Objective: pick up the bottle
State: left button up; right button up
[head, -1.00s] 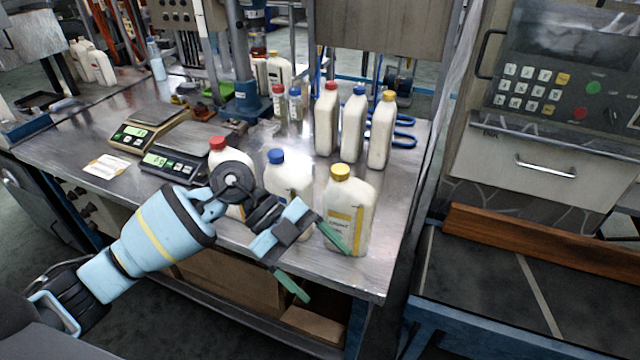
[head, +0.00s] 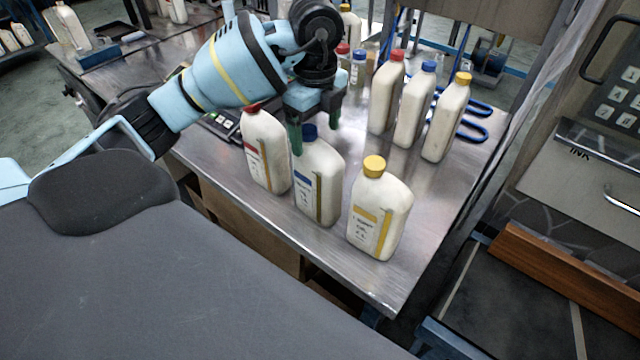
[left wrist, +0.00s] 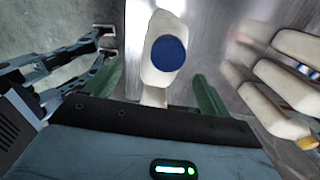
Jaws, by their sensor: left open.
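Three white bottles stand upright in the front row on the metal table: a red-capped bottle (head: 266,155), a blue-capped bottle (head: 320,180) and a yellow-capped bottle (head: 381,212). My left gripper (head: 315,128) is open and points down at the blue-capped bottle, with its green fingers close around the level of the cap. In the left wrist view, the blue-capped bottle (left wrist: 157,78) shows between the two open green fingers (left wrist: 162,90). I cannot tell if a finger touches it. My right gripper is not in view.
A back row holds three more bottles with red (head: 385,95), blue (head: 416,108) and yellow (head: 446,120) caps. The metal table (head: 330,262) ends just in front of the front row. A scale is partly hidden behind my left arm.

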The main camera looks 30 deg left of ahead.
aim_at(318, 146)
pick_arm(q)
jog(key=shift+w+f, duration=0.15)
jog(key=shift+f, duration=2.85)
grip_shut()
jog(key=shift+r, duration=0.15)
